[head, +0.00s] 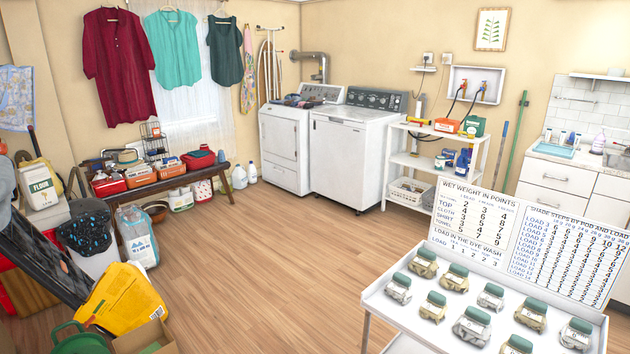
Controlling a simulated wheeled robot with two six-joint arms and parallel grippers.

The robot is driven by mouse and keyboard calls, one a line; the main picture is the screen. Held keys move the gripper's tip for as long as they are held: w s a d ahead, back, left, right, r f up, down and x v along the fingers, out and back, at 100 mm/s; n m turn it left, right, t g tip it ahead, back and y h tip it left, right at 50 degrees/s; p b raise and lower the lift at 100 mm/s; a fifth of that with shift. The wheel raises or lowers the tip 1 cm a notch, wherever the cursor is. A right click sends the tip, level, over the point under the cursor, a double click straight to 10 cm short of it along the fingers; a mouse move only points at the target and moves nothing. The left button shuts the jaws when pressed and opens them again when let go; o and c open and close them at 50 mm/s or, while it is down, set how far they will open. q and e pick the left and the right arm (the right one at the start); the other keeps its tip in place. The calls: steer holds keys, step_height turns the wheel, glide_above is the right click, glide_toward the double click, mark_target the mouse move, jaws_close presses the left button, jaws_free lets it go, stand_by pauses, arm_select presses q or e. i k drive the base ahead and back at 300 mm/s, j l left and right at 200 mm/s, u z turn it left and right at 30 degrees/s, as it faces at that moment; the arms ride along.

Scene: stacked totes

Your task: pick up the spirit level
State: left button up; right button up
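I cannot pick out a spirit level with certainty in the head view. A small yellow and red object (418,121) lies at the left end of the top of the white shelf unit (398,146); it is too small to identify. Dark items (304,101) lie on top of the left white machine, also too small to name. Neither of my grippers shows in the view.
A white cart (390,318) with several green-lidded jars and printed charts stands at the front right. A loaded bench (170,181) lines the left wall. The wooden floor (275,260) between is clear.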

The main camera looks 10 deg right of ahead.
mark_target(408, 119)
steer(key=i+j+u, duration=0.1)
steer(key=i+u, duration=0.25)
steer(key=i, duration=0.55)
steer(key=i+l+u, duration=0.15)
steer(key=i+u, duration=0.2)
steer(key=i, duration=0.55)
steer(key=i+l+z, duration=0.2)
steer(key=i+z, duration=0.3)
steer(key=i, duration=0.15)
steer(key=i+z, duration=0.5)
steer(key=i, duration=0.15)
steer(key=i+j+z, duration=0.45)
steer(key=i, duration=0.15)
steer(key=i+l+z, duration=0.2)
steer(key=i+z, duration=0.25)
steer(key=i, duration=0.4)
steer(key=i+z, duration=0.45)
steer(key=i, duration=0.4)
steer(key=i+u, duration=0.25)
steer(key=i, duration=0.25)
steer(key=i+l+u, duration=0.25)
steer(key=i, duration=0.25)
